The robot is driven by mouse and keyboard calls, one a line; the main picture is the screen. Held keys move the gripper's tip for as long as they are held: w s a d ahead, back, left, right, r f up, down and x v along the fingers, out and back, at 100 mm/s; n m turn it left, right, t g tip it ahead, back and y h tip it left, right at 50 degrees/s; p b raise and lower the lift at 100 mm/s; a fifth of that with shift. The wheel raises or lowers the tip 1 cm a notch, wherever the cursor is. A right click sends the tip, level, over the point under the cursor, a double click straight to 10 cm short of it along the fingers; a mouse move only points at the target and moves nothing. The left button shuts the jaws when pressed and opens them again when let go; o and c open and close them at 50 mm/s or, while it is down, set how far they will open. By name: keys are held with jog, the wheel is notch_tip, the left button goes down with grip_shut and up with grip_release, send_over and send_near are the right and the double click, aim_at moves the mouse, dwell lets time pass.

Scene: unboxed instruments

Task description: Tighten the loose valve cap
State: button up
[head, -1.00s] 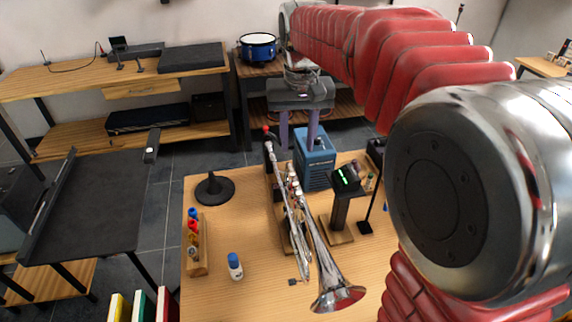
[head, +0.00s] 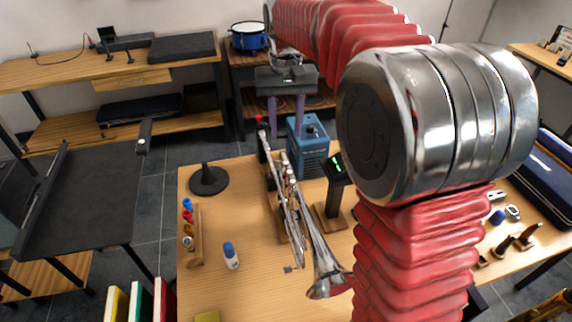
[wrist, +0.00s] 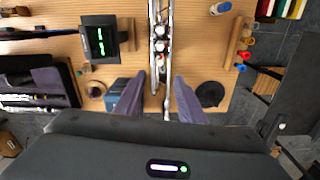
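A silver trumpet (head: 297,220) lies in a wooden stand on the workbench, its bell toward the front edge. Its valve caps (wrist: 161,47) show in a row in the wrist view; I cannot tell which cap is loose. My gripper (head: 286,125) is open and empty, fingers apart and pointing down, beyond the far end of the trumpet in the head view. In the wrist view, the fingers (wrist: 159,76) stand on either side of the trumpet's line, with the valves ahead of the tips. Neither finger appears to touch it.
A blue box-shaped device (head: 309,150) stands close to my gripper. A display with green digits (head: 336,168) stands right of the trumpet. A black cone stand (head: 208,181), a rack with colored pieces (head: 190,235) and a blue-capped bottle (head: 231,256) are left.

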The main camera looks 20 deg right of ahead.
aim_at(286, 162)
notch_tip(286, 162, down, 13)
jog(key=shift+f, duration=0.1)
dwell(0.5)
jog(key=shift+c, duration=0.4)
grip_shut()
